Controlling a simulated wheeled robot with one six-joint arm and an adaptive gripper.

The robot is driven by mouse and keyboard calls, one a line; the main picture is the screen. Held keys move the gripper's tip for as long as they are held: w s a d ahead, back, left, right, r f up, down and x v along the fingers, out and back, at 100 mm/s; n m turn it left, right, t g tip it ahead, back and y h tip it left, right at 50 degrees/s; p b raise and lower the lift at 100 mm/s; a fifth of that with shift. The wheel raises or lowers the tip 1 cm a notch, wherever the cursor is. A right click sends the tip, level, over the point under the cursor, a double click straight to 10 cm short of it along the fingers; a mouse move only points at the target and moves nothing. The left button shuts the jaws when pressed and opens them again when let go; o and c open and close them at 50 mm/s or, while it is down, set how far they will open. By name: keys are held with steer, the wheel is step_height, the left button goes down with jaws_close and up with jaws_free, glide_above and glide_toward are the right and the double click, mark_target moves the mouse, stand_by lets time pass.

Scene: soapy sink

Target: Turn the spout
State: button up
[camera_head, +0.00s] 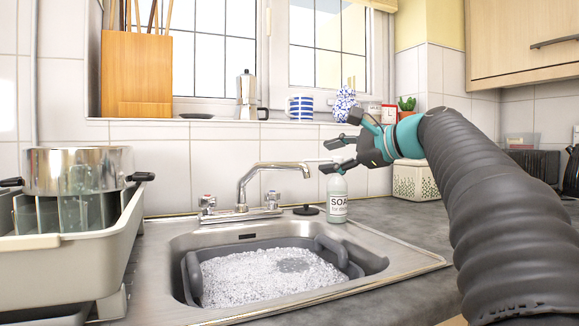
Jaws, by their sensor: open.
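The chrome spout (262,172) rises from the tap base behind the sink, curves over and points to the right, with its tip above the right part of the basin. Two tap handles (208,202) stand at either side of its foot. My gripper (333,155) is open and empty, to the right of the spout tip and above the soap bottle. Its fingers reach left toward the tip. I cannot tell whether a finger touches the spout.
A soap bottle (337,203) stands right of the tap, below my gripper. The steel sink (405,273) holds a grey tub (193,277) full of suds. A dish rack (75,243) with a pot (78,170) is at the left. The counter right of the sink is partly clear.

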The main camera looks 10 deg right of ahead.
mark_target(299, 163)
steer(key=x, duration=1.2)
steer(key=shift+w+a+f, duration=0.1)
steer(key=shift+a+f, duration=0.05)
steer(key=shift+a, duration=0.05)
jaws_close()
